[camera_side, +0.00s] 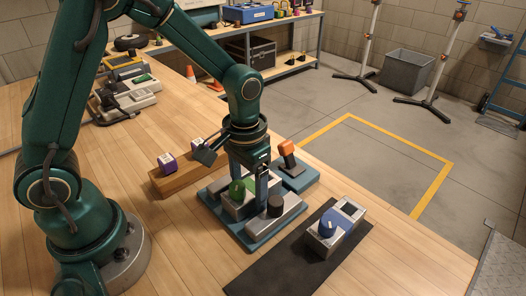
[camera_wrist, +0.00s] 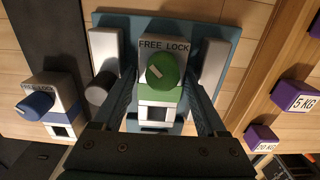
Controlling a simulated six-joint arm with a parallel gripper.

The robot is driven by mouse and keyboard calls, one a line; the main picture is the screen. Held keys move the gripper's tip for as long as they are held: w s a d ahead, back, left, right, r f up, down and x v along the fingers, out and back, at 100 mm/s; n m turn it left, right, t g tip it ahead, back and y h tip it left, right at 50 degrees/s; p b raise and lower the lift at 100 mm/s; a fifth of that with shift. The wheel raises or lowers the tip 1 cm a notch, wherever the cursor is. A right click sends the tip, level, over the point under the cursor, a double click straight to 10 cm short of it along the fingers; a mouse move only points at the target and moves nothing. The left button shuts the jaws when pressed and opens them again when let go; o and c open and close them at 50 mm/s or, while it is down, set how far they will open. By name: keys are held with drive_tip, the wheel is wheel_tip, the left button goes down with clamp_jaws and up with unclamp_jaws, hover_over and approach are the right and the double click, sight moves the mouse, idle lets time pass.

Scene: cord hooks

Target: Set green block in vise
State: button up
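The green block (camera_wrist: 160,95) has a grey top marked FREE LOCK and a round green knob. In the side view its knob (camera_side: 237,187) shows beside my gripper, over the vise. The vise has a teal base (camera_wrist: 110,19) and two light grey jaws, left (camera_wrist: 104,48) and right (camera_wrist: 213,62), with a dark cylindrical knob (camera_side: 275,205). The block is between the jaws, with a gap on each side in the wrist view. My gripper (camera_wrist: 163,95) points down, its fingers along both sides of the block and appearing closed on it. The block's underside is hidden.
A similar block with a blue knob (camera_side: 327,230) stands on a dark mat (camera_side: 268,271) to the right. A teal box with an orange-topped lever (camera_side: 287,150) stands behind the vise. Purple weights (camera_side: 167,162) sit on a wooden board (camera_side: 176,183) to the left.

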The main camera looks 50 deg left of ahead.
sight(248, 189)
drive_tip(key=shift+r, duration=0.1)
wheel_tip(248, 189, up, 12)
drive_tip(key=s+a+r+t, duration=0.1)
drive_tip(key=s+a+t, duration=0.2)
drive_tip(key=s, duration=0.7)
drive_tip(key=shift+s+r+t, duration=0.15)
drive_tip(key=shift+r+t, duration=0.1)
drive_tip(key=shift+t, duration=1.05)
